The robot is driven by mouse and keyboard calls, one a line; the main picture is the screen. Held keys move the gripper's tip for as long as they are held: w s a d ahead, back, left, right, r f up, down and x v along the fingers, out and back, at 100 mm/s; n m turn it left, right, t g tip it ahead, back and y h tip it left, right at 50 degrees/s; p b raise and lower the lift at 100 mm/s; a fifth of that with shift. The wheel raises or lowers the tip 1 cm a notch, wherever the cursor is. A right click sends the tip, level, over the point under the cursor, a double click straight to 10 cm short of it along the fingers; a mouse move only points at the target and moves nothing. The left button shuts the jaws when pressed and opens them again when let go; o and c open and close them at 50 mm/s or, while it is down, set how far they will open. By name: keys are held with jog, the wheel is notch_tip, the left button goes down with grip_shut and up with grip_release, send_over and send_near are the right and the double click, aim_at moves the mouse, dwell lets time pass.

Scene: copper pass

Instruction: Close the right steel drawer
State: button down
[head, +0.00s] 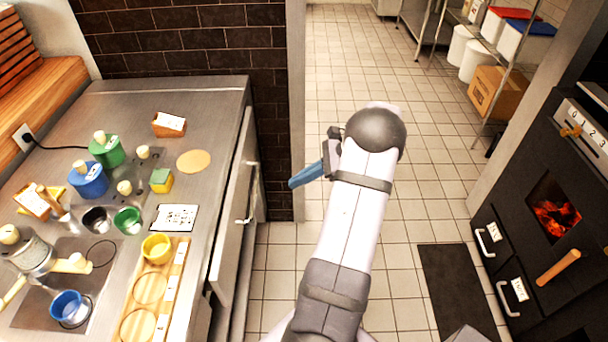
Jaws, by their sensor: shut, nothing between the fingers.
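Steel fronts (232,235) with bar handles run along the right side of the counter. At least one front stands out from the counter edge, seen steeply from above. I cannot tell for sure which front is the right drawer or how far it is open. My gripper (293,184), with blue fingers, is shut and empty. It points left toward the steel fronts, over the floor and right of them, with a visible gap between.
The steel counter (225,100) holds pots, cups, a wooden board (172,290) and a white card (175,218). A dark brick wall end (273,120) stands behind the fronts. A black oven (550,190) is at the right. Tiled floor (420,200) lies between.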

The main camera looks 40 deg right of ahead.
aim_at(242, 192)
jog(key=w+a+f+p, duration=0.2)
jog(key=w+a+f, duration=0.1)
jog(key=w+a, duration=0.3)
dwell(0.3)
jog(key=shift+w+a, duration=0.1)
jog(key=shift+a, duration=0.1)
jog(key=w+a, duration=0.3)
jog(key=shift+w+a, duration=0.2)
jog(key=shift+a, duration=0.05)
